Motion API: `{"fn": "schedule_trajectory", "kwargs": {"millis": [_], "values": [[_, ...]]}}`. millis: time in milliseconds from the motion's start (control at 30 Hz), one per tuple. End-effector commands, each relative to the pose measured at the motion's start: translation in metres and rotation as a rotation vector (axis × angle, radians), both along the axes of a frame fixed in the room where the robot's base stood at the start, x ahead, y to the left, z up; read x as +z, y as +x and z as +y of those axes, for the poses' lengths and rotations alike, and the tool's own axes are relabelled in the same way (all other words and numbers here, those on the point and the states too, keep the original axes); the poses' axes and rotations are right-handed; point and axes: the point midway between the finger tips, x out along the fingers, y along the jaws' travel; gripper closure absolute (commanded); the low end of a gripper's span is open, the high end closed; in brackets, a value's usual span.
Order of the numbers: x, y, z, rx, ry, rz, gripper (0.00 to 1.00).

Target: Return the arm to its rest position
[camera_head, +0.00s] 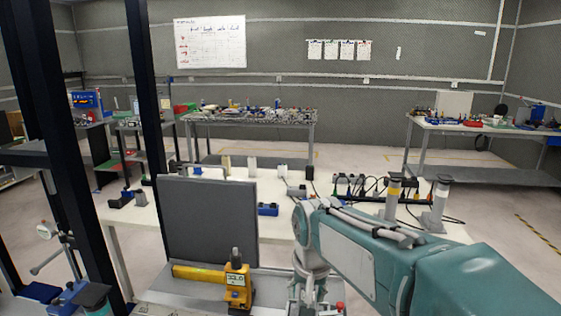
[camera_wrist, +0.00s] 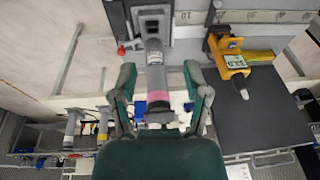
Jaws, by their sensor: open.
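My teal arm (camera_head: 375,255) reaches in from the lower right of the head view and bends down at its end. My gripper (camera_wrist: 158,72) is open in the wrist view, with its two teal-and-grey fingers spread apart. A grey cylinder with a pink band (camera_wrist: 158,85) shows between the fingers. I cannot tell whether either finger touches it. Its far end meets a metal fixture (camera_wrist: 152,22). In the head view the gripper is low in the picture and hard to make out.
A yellow tool (camera_head: 237,287) lies beside a dark upright panel (camera_head: 208,222), left of my arm. A white table (camera_head: 335,217) behind holds cables and two grey cylinders with coloured bands. Dark posts (camera_head: 145,90) stand at left. Open floor (camera_head: 350,160) lies beyond.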

Motion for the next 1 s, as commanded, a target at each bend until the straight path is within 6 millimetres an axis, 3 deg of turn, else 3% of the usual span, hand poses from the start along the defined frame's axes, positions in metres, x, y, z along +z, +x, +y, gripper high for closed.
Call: {"fn": "schedule_trajectory", "kwargs": {"millis": [100,267,600,800,1000], "values": [[0.014,-0.031,-0.027,0.012,-0.001,-0.053,0.39],[0.022,-0.073,-0.055,0.036,-0.011,-0.118,0.39],[0.011,-0.157,-0.097,0.08,-0.061,-0.247,0.39],[0.002,-0.177,-0.104,0.093,-0.081,-0.28,0.39],[0.001,-0.178,-0.105,0.096,-0.083,-0.281,0.39]]}}
